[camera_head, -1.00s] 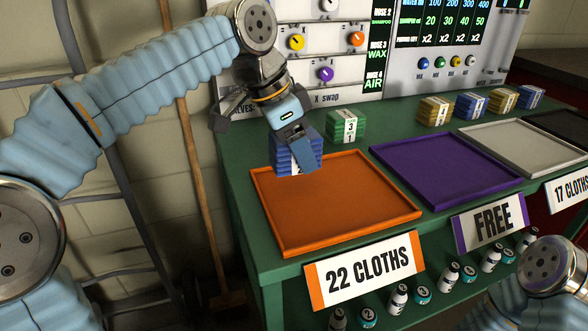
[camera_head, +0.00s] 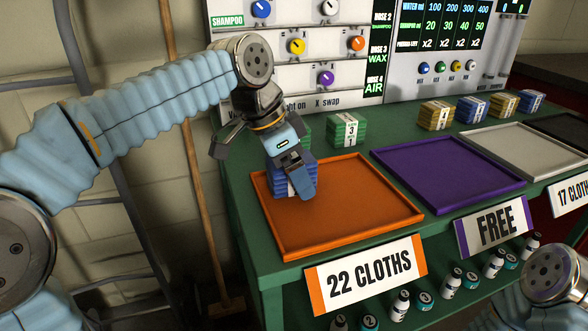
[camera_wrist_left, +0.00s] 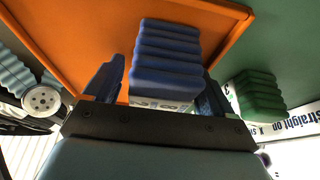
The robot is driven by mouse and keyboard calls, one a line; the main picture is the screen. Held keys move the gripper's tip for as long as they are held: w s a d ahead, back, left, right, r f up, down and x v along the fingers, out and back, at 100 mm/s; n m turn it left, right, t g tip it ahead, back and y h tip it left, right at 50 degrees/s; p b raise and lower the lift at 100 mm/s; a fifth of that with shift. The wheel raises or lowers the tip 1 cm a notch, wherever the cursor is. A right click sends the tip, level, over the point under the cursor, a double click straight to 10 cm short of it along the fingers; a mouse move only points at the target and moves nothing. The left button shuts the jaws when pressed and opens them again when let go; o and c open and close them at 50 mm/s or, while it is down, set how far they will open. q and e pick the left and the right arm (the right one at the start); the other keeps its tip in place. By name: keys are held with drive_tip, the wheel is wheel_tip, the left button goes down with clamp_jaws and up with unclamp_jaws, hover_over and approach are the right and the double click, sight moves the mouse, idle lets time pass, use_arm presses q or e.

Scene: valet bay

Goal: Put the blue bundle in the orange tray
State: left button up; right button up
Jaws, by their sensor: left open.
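The blue bundle (camera_head: 281,180), a ridged stack with a white numbered band, is at the back-left corner of the orange tray (camera_head: 345,222), inside the rim. It looks upright and at the tray floor, though its base is partly hidden. My left gripper (camera_head: 296,190) is over it with its jaws open. In the left wrist view the bundle (camera_wrist_left: 167,60) stands between the two fingers (camera_wrist_left: 160,92), with a gap at the left finger; contact at the right finger is unclear. Part of my right arm shows at the lower right, but its gripper is out of view.
A green bundle (camera_head: 347,131) stands behind the tray, and another is partly hidden behind my gripper. A purple tray (camera_head: 445,203) labelled FREE is empty on the right, then a grey tray (camera_head: 535,150). Several yellow and blue bundles line the back. The orange tray's front is clear.

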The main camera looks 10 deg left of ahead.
use_arm(q)
drive_tip(key=shift+a+r, duration=0.1)
drive_tip(key=shift+r, duration=0.45)
drive_tip(key=p+v, duration=0.3)
drive_tip(key=v, duration=0.8)
drive_tip(key=shift+s, duration=0.2)
